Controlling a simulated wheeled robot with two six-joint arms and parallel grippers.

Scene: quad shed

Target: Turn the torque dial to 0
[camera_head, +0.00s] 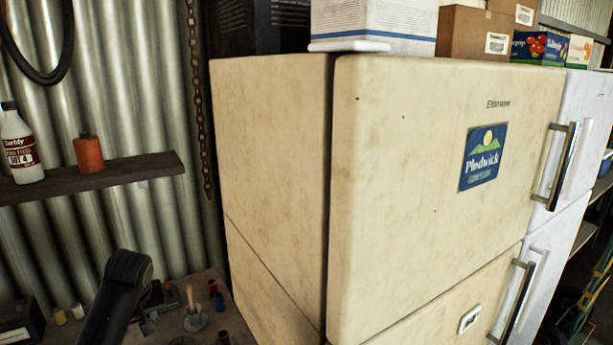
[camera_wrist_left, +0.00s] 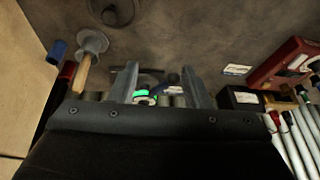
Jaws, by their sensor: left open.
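My left gripper (camera_wrist_left: 160,70) shows in the left wrist view with its two grey fingers apart, above the brown workbench. Between and beyond the fingers is a small dark item with a bright green band (camera_wrist_left: 146,97) and a pale part, partly hidden by the gripper body. I cannot tell whether it is the torque dial, and no dial marking is readable. No contact with the fingers is clear. In the head view my left arm reaches down at the lower left, and the bench there is partly hidden behind it. My right gripper is in neither view.
A wooden-handled tool (camera_wrist_left: 82,75) stands on the bench, also in the head view (camera_head: 190,302). A blue cap (camera_wrist_left: 57,52) and a red box (camera_wrist_left: 287,65) lie near. A cream fridge (camera_head: 430,190) blocks the right.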

